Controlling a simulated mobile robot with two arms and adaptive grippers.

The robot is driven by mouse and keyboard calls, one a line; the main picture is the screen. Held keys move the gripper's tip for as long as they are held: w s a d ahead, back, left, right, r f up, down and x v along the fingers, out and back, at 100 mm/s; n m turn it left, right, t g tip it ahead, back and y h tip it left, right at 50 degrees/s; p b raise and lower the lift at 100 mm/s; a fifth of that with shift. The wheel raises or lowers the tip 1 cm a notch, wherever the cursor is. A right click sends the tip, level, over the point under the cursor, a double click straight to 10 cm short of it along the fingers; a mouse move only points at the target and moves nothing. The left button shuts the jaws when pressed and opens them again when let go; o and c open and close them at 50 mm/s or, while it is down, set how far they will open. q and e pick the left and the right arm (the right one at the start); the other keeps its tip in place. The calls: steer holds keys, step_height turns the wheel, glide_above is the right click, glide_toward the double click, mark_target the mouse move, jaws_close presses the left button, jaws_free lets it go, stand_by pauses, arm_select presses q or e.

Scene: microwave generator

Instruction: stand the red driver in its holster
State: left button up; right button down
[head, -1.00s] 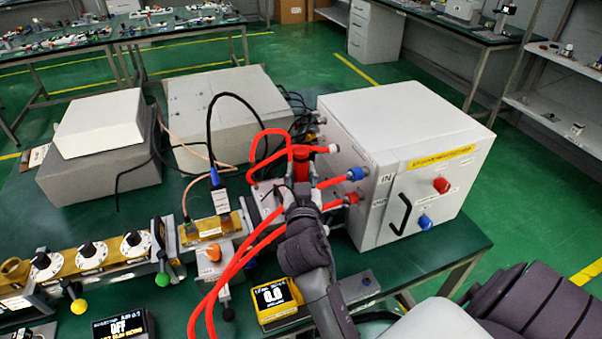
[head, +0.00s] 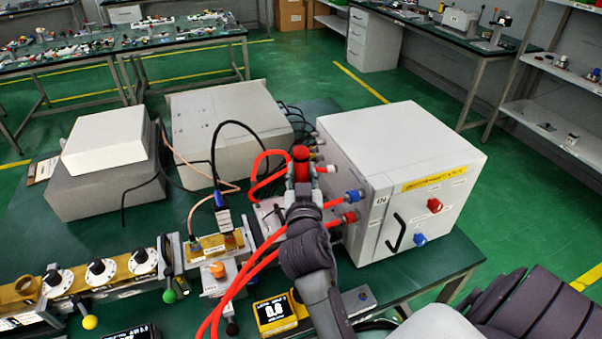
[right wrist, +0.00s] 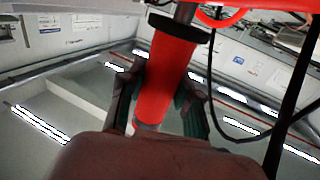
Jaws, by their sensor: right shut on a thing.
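The red driver (head: 300,154) is in my right gripper (head: 301,188), above the bench near the left side of the white cabinet. In the right wrist view the red handle (right wrist: 168,75) runs between the two fingers of the gripper (right wrist: 158,100). A black collar and a grey shaft show at the handle's upper end in that picture. The gripper is shut on the handle. In the head view my arm hides the driver's lower part. I cannot make out the holster for certain. My left gripper is not in view.
The white cabinet (head: 425,165) with red and blue knobs stands right of the gripper. Red hoses (head: 262,262) loop beside and below my right arm. A yellow meter (head: 277,314) and a small grey block (head: 358,299) lie near the front edge. Grey boxes (head: 222,125) stand behind.

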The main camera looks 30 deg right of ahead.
steer(key=shift+w+a+r, duration=0.1)
steer(key=shift+r, duration=0.15)
